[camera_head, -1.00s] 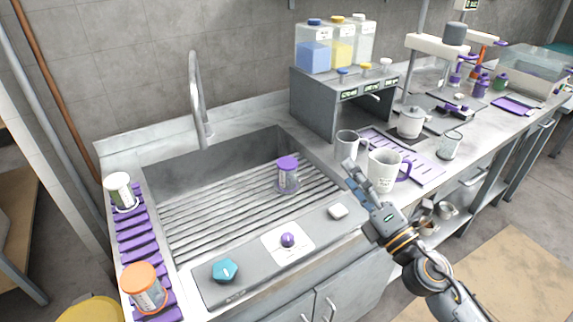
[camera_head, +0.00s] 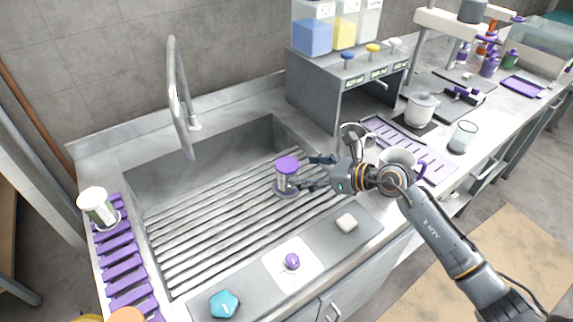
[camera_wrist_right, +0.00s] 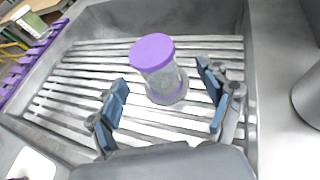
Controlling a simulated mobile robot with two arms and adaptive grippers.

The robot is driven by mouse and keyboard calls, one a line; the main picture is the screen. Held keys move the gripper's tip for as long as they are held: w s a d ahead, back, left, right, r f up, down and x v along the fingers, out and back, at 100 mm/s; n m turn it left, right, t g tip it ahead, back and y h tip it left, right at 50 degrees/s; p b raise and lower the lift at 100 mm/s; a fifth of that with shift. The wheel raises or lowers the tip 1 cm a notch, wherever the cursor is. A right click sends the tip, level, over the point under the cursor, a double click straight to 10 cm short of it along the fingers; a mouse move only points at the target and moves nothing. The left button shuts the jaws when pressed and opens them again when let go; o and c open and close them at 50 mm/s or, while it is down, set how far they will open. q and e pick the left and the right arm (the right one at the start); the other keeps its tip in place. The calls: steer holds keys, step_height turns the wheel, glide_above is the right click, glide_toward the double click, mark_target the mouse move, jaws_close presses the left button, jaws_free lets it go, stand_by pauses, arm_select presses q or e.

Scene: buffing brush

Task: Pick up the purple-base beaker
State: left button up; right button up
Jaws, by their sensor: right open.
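The purple-base beaker (camera_head: 287,177) stands in the sink on the slatted rack, with its purple disc on top, a clear body and a greyish-purple rim below. In the right wrist view the beaker (camera_wrist_right: 160,70) is ahead of and between the spread fingers. My right gripper (camera_head: 312,172) is open, at the beaker's right side. In the right wrist view its two blue-padded fingers (camera_wrist_right: 166,103) stand apart, with the beaker not gripped. My left gripper is not in view.
The sink's slatted rack (camera_head: 200,232) is otherwise empty. A curved faucet (camera_head: 178,95) rises at the back. A purple rack (camera_head: 122,262) with a white-topped container (camera_head: 97,207) is at left. Mugs and a purple tray (camera_head: 432,160) stand right of the sink.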

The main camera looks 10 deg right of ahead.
mark_target(287, 170)
steer(key=shift+w+a+f+p, duration=0.2)
steer(key=shift+w+a+p, duration=0.3)
steer(key=shift+a, duration=0.3)
steer(key=x, duration=0.3)
steer(key=shift+w+a+f+p, duration=0.15)
steer(key=shift+w+a+p, duration=0.05)
steer(key=shift+a+p, duration=0.15)
steer(key=shift+w+a+f, duration=0.1)
steer(key=c, duration=1.3)
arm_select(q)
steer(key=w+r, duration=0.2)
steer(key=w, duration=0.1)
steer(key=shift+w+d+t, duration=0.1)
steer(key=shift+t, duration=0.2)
